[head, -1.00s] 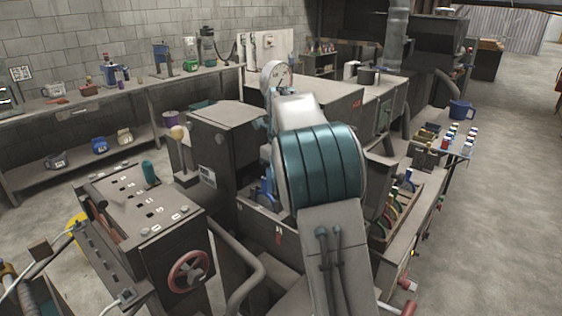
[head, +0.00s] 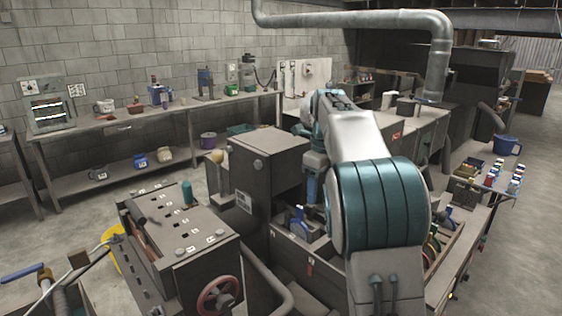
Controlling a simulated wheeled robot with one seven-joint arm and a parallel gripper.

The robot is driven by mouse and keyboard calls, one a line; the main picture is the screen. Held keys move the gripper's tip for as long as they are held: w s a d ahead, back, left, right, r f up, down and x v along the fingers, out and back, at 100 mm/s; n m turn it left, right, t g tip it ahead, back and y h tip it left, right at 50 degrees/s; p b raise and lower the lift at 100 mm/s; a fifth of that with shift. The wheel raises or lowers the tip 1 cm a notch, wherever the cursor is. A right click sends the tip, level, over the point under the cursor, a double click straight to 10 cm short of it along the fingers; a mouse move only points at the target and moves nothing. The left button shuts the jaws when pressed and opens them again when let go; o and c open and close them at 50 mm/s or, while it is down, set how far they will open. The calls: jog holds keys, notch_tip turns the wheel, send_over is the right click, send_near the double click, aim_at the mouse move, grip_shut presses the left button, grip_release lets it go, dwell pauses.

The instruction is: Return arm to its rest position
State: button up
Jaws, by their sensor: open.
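My arm (head: 385,205), white with teal bands, rises in the front right of the head view. Its upper part leans away over the workbench, with the elbow high. Smaller teal and white links (head: 315,160) bend down beyond it, beside a dark grey cabinet. I cannot make out the gripper fingers. They are hidden behind the arm or too small to tell, so nothing shows of what is between them.
A dark machine with a red handwheel (head: 220,295) and a teal cylinder (head: 187,192) on top stands left of the arm. The tall grey cabinet (head: 265,175) is close to the links. A bench with coloured bottles (head: 514,180) lies right. Floor is clear far right.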

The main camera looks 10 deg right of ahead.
jog(key=s+a+f+n+t, duration=0.1)
jog(key=s+f+n, duration=0.2)
jog(key=s+n, duration=0.6)
jog(key=s+a+f+n+t, duration=0.1)
jog(key=s+f+n, duration=0.2)
jog(key=s+n, duration=0.6)
jog(key=s+f+n+t, duration=0.1)
jog(key=s+f+n, duration=0.2)
jog(key=s+n, duration=0.6)
jog(key=s, duration=0.4)
jog(key=shift+a+f+n, duration=0.2)
jog(key=shift+a+n, duration=0.1)
jog(key=shift+a, duration=0.1)
